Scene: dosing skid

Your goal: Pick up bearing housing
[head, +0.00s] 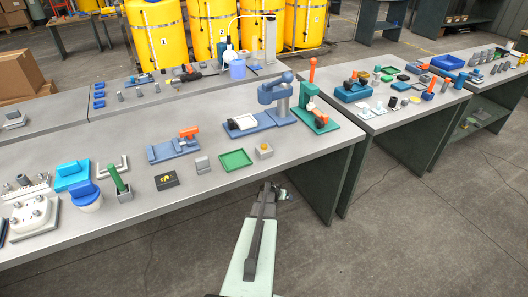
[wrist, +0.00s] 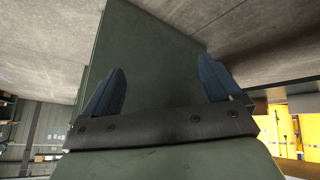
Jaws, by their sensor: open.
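My gripper (head: 277,192) is low beside the front edge of the near workbench, below its top. In the wrist view its two blue fingers (wrist: 160,88) are spread apart with nothing between them. A dark green panel fills the view behind them. I cannot tell for sure which part is the bearing housing. A small grey block (head: 202,165) stands near the front of the bench, and a grey block-like part (head: 15,120) lies on the bench at the far left. Neither shows in the wrist view.
The near workbench (head: 300,165) holds a green tray (head: 235,160), a yellow-topped block (head: 264,151), a blue press (head: 277,100) and an orange-handled vise (head: 174,147). Another bench (head: 405,120) stands to the right across a gap. The floor (head: 420,230) in front is clear.

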